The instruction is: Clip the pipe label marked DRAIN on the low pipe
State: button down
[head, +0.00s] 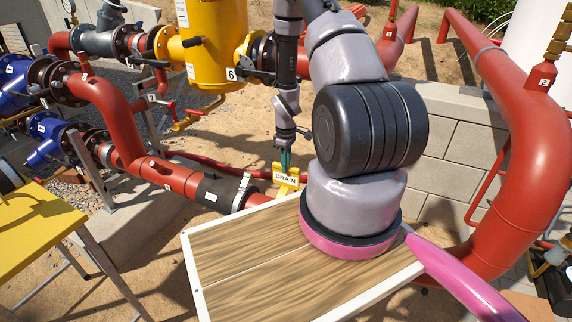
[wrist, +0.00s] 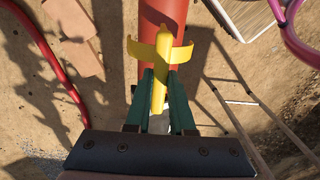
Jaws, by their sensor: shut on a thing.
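The yellow pipe label (head: 286,177) carries a white plate that reads DRAIN in the head view. My gripper (head: 285,158) points down and is shut on the label's upper part. In the wrist view my green fingers (wrist: 160,80) pinch the yellow label (wrist: 160,62) from both sides, and its curved clip arms spread left and right. A low red pipe (head: 177,178) with a dark sleeve runs toward the label. In the wrist view a red pipe (wrist: 163,15) lies beneath the clip. I cannot tell whether the clip touches it.
A wooden board with a white rim (head: 190,262) stands in front and hides part of the low pipe. A yellow table (head: 35,225) is at left. A large red pipe (head: 525,170) and block wall (head: 445,150) are at right. A yellow vessel (head: 212,45) stands behind.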

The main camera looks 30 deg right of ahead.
aim_at(286, 185)
jog(key=shift+f, duration=2.9)
jog(key=shift+f, duration=0.1)
jog(key=shift+f, duration=1.4)
jog(key=shift+f, duration=0.45)
jog(key=shift+f, duration=0.7)
jog(key=shift+c, duration=1.1)
grip_release()
jog(key=shift+r, duration=0.1)
jog(key=shift+r, duration=3.45)
